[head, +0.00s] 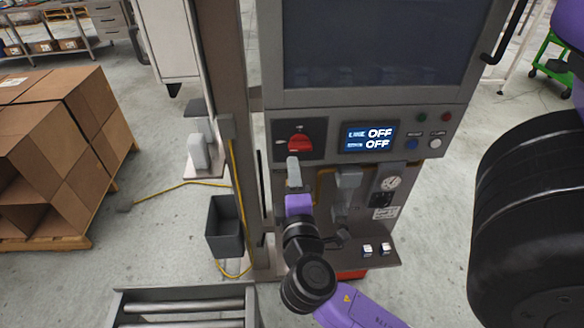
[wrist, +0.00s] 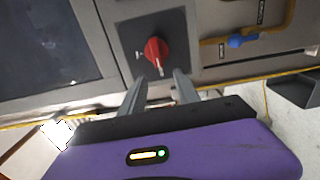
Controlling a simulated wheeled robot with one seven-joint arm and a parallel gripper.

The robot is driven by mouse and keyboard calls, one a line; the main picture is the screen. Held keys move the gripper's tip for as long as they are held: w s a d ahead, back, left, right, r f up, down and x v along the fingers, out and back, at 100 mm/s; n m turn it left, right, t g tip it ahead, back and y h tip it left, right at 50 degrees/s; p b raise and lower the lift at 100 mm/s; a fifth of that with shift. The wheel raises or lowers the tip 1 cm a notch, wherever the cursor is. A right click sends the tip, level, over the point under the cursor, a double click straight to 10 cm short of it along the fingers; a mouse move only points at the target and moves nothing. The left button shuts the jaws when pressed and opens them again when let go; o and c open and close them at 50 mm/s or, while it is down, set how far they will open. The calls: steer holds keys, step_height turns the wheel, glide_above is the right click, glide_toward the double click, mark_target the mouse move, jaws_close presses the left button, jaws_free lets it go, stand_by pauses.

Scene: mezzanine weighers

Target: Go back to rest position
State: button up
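My gripper (head: 293,163) points up at the front of the grey machine, just below the red rotary knob (head: 300,141). In the wrist view, my gripper (wrist: 160,77) shows two grey fingers spread apart with nothing between them. The red knob (wrist: 156,52) sits on a dark square plate just past the fingertips; whether they touch it I cannot tell. The display (head: 368,138) beside the knob reads OFF on two lines.
A blue valve handle (wrist: 236,41) on a yellow pipe is right of the knob. A pressure gauge (head: 390,182) is on the lower panel. Stacked cartons (head: 62,150) stand left; a roller conveyor (head: 185,308) is in front.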

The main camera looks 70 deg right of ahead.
steer(key=shift+s+a, duration=0.15)
steer(key=shift+a, duration=0.2)
stand_by(0.4)
steer(key=w+a+f+t+y, duration=0.2)
steer(key=w+a+t+y, duration=0.2)
steer(key=w+a+t, duration=0.15)
steer(key=s+a+f+t+y, duration=0.1)
steer(key=a+f+t+y, duration=0.2)
steer(key=a+y, duration=0.7)
steer(key=s+a+m+y, duration=0.2)
steer(key=s+a+m, duration=0.2)
steer(key=s+a, duration=0.7)
steer(key=s, duration=0.4)
steer(key=shift+a+m+g+y, duration=0.15)
steer(key=shift+m+g+y, duration=0.15)
steer(key=shift+m+g, duration=0.1)
steer(key=shift+w, duration=0.1)
